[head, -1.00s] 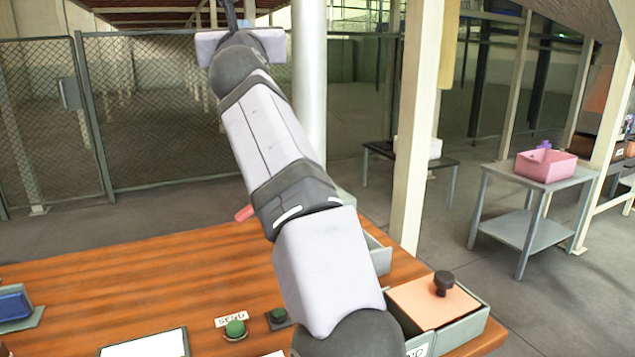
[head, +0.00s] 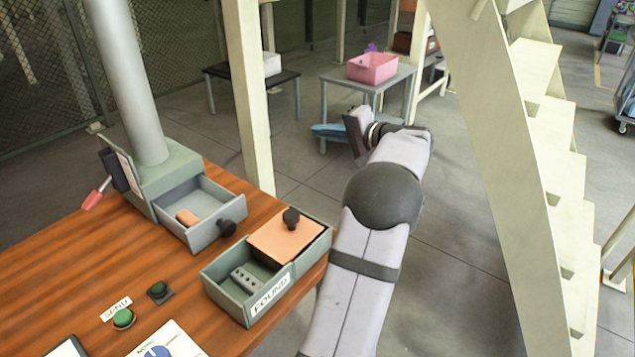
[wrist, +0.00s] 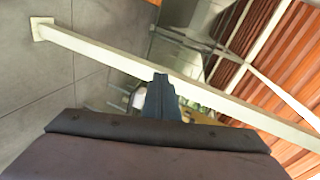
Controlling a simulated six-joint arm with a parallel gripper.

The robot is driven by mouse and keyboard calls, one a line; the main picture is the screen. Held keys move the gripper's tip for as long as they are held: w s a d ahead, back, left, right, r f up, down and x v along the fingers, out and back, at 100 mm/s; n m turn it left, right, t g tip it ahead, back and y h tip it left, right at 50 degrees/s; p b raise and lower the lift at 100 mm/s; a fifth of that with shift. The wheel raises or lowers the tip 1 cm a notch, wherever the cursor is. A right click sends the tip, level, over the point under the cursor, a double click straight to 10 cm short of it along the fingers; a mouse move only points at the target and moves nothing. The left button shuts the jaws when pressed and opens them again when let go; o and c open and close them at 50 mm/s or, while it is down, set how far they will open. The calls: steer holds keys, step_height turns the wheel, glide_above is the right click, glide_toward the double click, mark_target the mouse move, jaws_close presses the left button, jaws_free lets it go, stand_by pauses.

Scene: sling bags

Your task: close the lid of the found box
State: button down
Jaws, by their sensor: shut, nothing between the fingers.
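The found box (head: 228,298) is a grey-green open-topped box with a FOUND label, at the table's right edge in the head view. Its orange lid (head: 284,243) with a black knob (head: 291,219) lies over the back right part. The front left part is uncovered and shows a grey block with holes (head: 248,280) inside. My gripper (head: 322,131) is shut and empty, held out beyond the table's far right side, well apart from the box. Its blue fingers (wrist: 160,88) show together in the wrist view, where the box is not visible.
An open drawer (head: 205,213) with an orange item stands behind the box, beside a round metal post (head: 122,80). A cream post (head: 250,95) rises behind the table. Stairs (head: 550,190) stand at right. A pink bin (head: 372,68) sits on a far table.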

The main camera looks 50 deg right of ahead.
mark_target(283, 261)
steer(key=s+a+f+n+y+p, duration=0.15)
steer(key=s+a, duration=0.25)
steer(key=s, duration=0.4)
steer(key=s+a+f+n+t+y+p, duration=0.1)
steer(key=s+a+f+y, duration=0.2)
steer(key=s, duration=0.5)
steer(key=s+a+n+y+p, duration=0.1)
steer(key=s+a+y, duration=0.1)
steer(key=s+a, duration=0.5)
steer(key=shift+s+a+f+p+x, duration=0.1)
steer(key=shift+a+p+x, duration=0.35)
steer(key=shift+x, duration=1.45)
steer(key=shift+s+a+f+p+x, duration=0.15)
steer(key=shift+p+x, duration=0.6)
steer(key=shift+x, duration=1.15)
steer(key=shift+s+a+r+p+x, duration=0.1)
steer(key=shift+a+p+x, duration=0.35)
steer(key=shift+x, duration=1.45)
steer(key=shift+d, duration=0.2)
steer(key=a+b, duration=0.1)
steer(key=a, duration=1)
steer(key=shift+a+f, duration=0.1)
